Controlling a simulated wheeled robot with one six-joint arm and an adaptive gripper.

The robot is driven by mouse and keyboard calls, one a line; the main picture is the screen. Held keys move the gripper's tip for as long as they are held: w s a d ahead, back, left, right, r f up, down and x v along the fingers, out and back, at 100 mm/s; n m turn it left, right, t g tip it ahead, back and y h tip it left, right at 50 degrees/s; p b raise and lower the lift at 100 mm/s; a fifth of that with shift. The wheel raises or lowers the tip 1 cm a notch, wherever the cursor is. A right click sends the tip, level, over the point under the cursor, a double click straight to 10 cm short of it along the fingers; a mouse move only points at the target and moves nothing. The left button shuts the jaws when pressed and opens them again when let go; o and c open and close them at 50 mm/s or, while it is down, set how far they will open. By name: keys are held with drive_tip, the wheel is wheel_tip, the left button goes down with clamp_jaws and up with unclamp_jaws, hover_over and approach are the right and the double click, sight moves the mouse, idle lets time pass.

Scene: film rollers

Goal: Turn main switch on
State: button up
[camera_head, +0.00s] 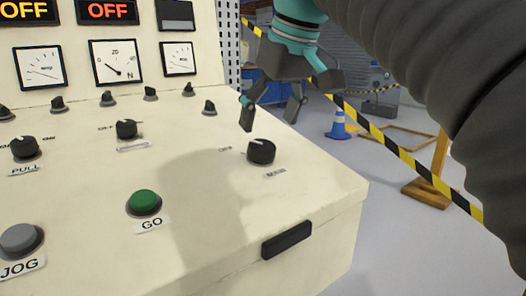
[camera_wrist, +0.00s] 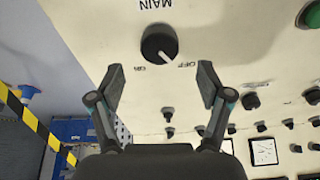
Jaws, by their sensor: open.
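The main switch (camera_head: 261,152) is a black round knob near the right edge of the cream control panel, with a label in front of it. The wrist view shows the knob (camera_wrist: 158,44) with MAIN above it, ON at lower left and OFF at lower right. Its white pointer mark is turned towards the OFF side. My gripper (camera_head: 270,113) is open and empty, above and behind the knob in the head view. In the wrist view its two fingers (camera_wrist: 160,82) are spread, with the knob beyond their tips, roughly centred between them.
Several small black knobs and the green GO button (camera_head: 144,201) share the panel (camera_head: 320,195). A grey JOG button (camera_head: 20,239) is at front left. Gauges and orange OFF displays (camera_head: 108,11) are behind. Yellow-black tape (camera_head: 390,144) and a blue cone (camera_head: 338,126) stand beyond.

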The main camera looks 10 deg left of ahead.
sight(262, 144)
drive_tip(key=b+x, duration=0.1)
drive_tip(key=x, duration=0.4)
drive_tip(key=shift+a+f, duration=0.1)
drive_tip(key=shift+f, duration=0.2)
drive_tip(key=c, duration=1.2)
